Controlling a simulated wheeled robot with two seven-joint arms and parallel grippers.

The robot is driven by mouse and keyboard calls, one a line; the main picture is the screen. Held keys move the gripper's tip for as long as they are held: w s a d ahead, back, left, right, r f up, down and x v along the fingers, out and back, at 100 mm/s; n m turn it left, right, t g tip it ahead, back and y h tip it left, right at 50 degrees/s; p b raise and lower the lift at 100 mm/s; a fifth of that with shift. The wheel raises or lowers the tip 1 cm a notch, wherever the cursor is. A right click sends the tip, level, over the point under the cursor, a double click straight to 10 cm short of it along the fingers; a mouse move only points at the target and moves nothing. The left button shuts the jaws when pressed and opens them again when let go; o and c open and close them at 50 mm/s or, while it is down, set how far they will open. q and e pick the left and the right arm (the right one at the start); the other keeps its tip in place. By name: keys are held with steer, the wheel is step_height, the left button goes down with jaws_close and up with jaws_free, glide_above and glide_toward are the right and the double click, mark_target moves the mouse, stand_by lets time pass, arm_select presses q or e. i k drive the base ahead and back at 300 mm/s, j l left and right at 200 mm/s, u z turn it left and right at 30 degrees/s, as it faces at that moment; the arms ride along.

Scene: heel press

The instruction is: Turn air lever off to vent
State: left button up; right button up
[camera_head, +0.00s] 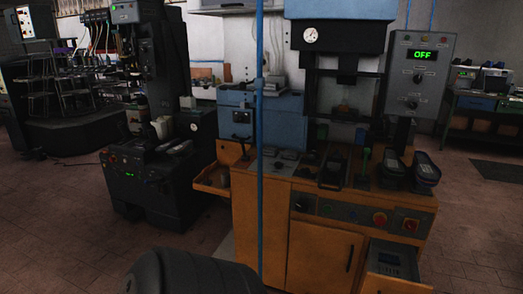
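The heel press (337,36) stands right of centre, a blue-topped machine with a round white gauge on an orange cabinet (262,215). A thin blue vertical pipe (260,180) runs in front of it, with a small fitting at about mid-upper height that is too small to read as a lever. A small green-topped lever (364,158) stands upright on the cabinet top. I cannot tell which part is the air lever. A grey control box (419,75) at right shows a green "OFF" display. Neither of my grippers is in view.
Dark shoe-shaped parts (426,170) sit on the cabinet top at right. An open drawer (391,262) juts out low right, and an orange tray (212,180) sticks out left. A black machine (150,185) stands left. The tiled floor at lower left is clear.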

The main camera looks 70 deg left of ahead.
mark_target(241, 142)
steer(key=u, duration=2.35)
